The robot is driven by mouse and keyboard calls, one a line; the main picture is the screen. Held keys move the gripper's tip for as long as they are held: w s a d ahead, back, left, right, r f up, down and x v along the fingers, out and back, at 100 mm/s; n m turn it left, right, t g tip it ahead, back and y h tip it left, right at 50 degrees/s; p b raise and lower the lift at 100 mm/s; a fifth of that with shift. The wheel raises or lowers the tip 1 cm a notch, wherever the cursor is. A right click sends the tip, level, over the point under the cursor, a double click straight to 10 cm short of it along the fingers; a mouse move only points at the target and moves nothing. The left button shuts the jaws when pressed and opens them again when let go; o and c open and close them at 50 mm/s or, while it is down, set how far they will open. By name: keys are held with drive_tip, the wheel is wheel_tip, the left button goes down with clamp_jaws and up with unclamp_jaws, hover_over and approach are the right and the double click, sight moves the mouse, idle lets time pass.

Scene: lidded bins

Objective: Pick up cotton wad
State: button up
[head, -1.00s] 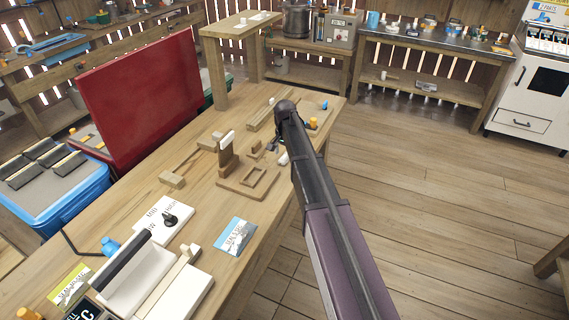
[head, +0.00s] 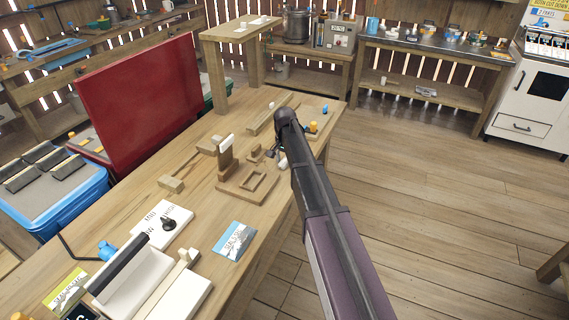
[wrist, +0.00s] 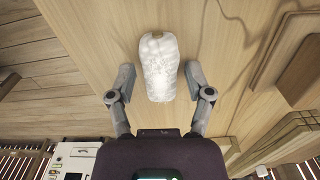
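The cotton wad (wrist: 159,68) is a white, rounded, oblong piece on the wooden table top in the wrist view. My gripper (wrist: 160,82) is open, with one finger on each side of the wad's lower part and a visible gap on both sides. In the head view the wad (head: 282,163) is a small white bit beside my gripper (head: 272,152), partly hidden by my arm. Whether the fingertips touch the table cannot be told.
A wooden stand with a square frame (head: 247,196) sits just left of my gripper on the workbench (head: 205,262). A wooden mallet (head: 172,184) lies further left. A small tray (head: 321,114) with blue and orange items is behind.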

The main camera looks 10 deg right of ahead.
sight(285, 160)
drive_tip(key=c, duration=0.5)
drive_tip(key=shift+r, duration=0.2)
wheel_tip(285, 160, up, 3)
drive_tip(key=p, duration=0.3)
drive_tip(key=s+a, duration=0.2)
drive_tip(key=s, duration=0.3)
drive_tip(key=s+a+r+p, duration=0.1)
drive_tip(key=s+a, duration=0.1)
drive_tip(key=s, duration=0.3)
drive_tip(key=s+a+p, duration=0.1)
drive_tip(key=s, duration=0.4)
drive_tip(key=shift+a+r, duration=0.3)
drive_tip(key=shift+a, duration=0.1)
drive_tip(key=shift+n, duration=0.4)
drive_tip(key=w+a+r+p, duration=0.1)
drive_tip(key=w+a, duration=0.1)
drive_tip(key=w+a+r+p, duration=0.1)
drive_tip(key=w+a+r, duration=0.1)
drive_tip(key=w+a+r+p, duration=0.1)
drive_tip(key=w+a+p, duration=0.1)
drive_tip(key=shift+w+a+r, duration=0.1)
drive_tip(key=shift+a+r, duration=0.05)
drive_tip(key=shift+a, duration=0.25)
drive_tip(key=shift+w+a, duration=0.1)
drive_tip(key=shift+a, duration=0.15)
